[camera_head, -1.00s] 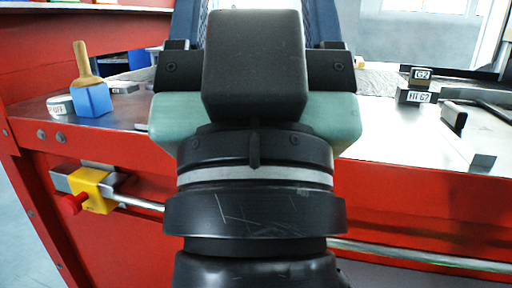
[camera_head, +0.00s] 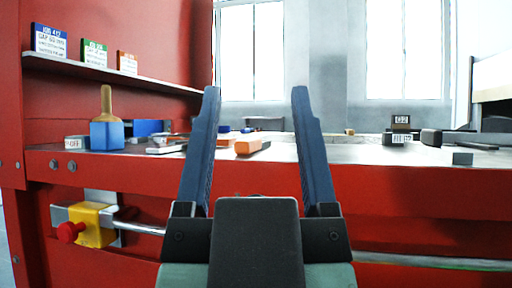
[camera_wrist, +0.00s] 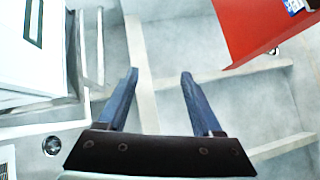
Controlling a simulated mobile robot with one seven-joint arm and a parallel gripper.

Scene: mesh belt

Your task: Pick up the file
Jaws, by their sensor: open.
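My gripper (camera_head: 256,92) is open and empty, its two blue fingers pointing up in front of the bench in the head view. The wrist view shows the open fingers (camera_wrist: 160,75) too, with only floor between them. I cannot tell for sure which thing is the file. An orange block-like piece, perhaps a handle (camera_head: 252,145), lies on the bench top between the fingers in the picture, beyond them. Small metal pieces (camera_head: 167,146) lie left of the left finger, which hides part of that area. No file shows in the wrist view.
A blue block with a brush (camera_head: 107,134) stands at the bench's left. Labelled dark blocks (camera_head: 398,135) and dark bars (camera_head: 470,140) lie at the right. A shelf (camera_head: 110,76) with cards overhangs the left. A yellow valve with red knob (camera_head: 88,225) juts from the red front.

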